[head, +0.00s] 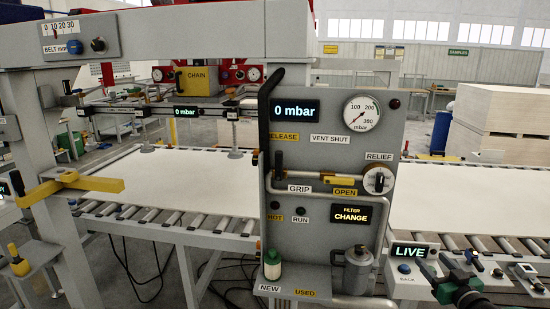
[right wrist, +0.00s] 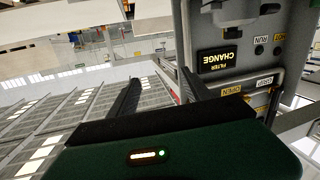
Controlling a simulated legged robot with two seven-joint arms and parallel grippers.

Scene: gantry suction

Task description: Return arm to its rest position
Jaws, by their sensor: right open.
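My right gripper (head: 460,273) is at the lower right of the head view, in front of the LIVE box at the panel's right side. In the right wrist view my right gripper (right wrist: 158,80) has its two dark fingers apart, with nothing between them. My right arm itself is mostly out of the picture. My left arm and gripper do not show.
The grey control panel (head: 330,245) stands in the middle, with a gauge, displays reading 0 mbar, and a relief knob (head: 378,180). A white board (head: 185,180) lies on the roller conveyor. A yellow lever (head: 90,183) juts in at left. Stacked boards (head: 500,110) stand behind.

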